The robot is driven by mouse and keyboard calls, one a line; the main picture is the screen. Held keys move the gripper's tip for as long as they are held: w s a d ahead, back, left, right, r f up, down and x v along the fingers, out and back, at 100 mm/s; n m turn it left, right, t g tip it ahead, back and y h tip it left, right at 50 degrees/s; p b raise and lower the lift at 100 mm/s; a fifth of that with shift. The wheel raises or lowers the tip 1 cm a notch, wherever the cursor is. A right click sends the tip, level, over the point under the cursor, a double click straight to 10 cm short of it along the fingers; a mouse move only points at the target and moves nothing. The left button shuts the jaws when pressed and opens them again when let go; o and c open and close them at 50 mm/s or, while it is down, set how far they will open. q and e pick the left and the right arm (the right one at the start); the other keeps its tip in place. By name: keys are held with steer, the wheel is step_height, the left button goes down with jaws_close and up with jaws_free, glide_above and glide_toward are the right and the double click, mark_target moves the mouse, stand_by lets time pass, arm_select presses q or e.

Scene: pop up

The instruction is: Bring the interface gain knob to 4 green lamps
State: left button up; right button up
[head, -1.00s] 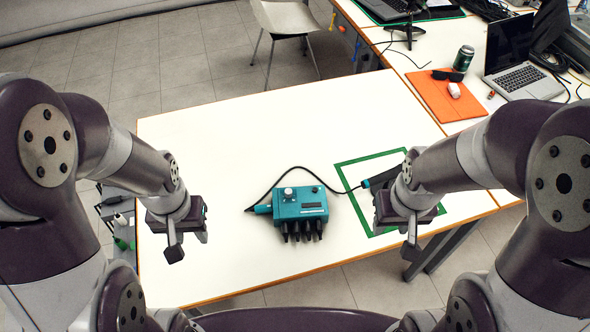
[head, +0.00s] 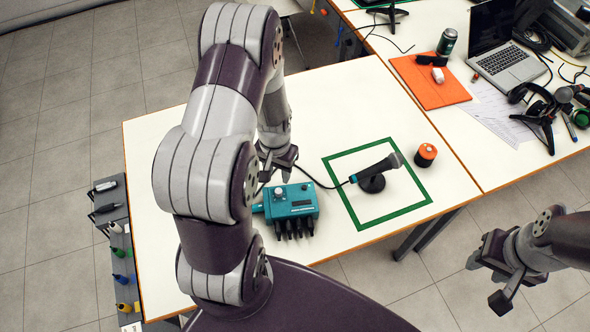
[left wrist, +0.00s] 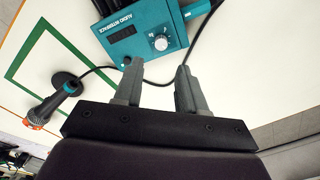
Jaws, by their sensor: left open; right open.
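The teal audio interface box (head: 303,203) sits on the white table, with cables at its front edge. Its silver gain knob (head: 281,192) is on top; in the left wrist view the knob (left wrist: 160,42) has a white scale around it, beside a dark panel (left wrist: 120,34). I cannot make out any lit green lamps. My left gripper (head: 278,168) is above and behind the box; in the left wrist view its open, empty fingers (left wrist: 158,76) point toward the knob, apart from it. My right gripper (head: 497,268) is open and empty, off the table at the right.
A microphone (head: 376,168) on a round stand lies in a green taped square (head: 414,204). An orange-and-black round object (head: 425,155) is beside it. A black cable runs behind the box. A side table holds an orange folder (head: 440,91) and laptop (head: 508,65).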

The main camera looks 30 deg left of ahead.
mark_target(278, 190)
arm_select(q)
step_height(278, 190, down, 9)
steer(key=b, duration=0.8)
steer(key=shift+s+a, duration=0.1)
steer(key=shift+r, duration=0.2)
steer(key=c, duration=0.6)
steer(key=m, duration=1.3)
steer(key=shift+m, duration=0.4)
steer(key=m, duration=0.8)
jaws_close()
steer(key=m, duration=0.9)
steer(key=shift+m, duration=0.4)
steer(key=shift+o, duration=2.3)
jaws_free()
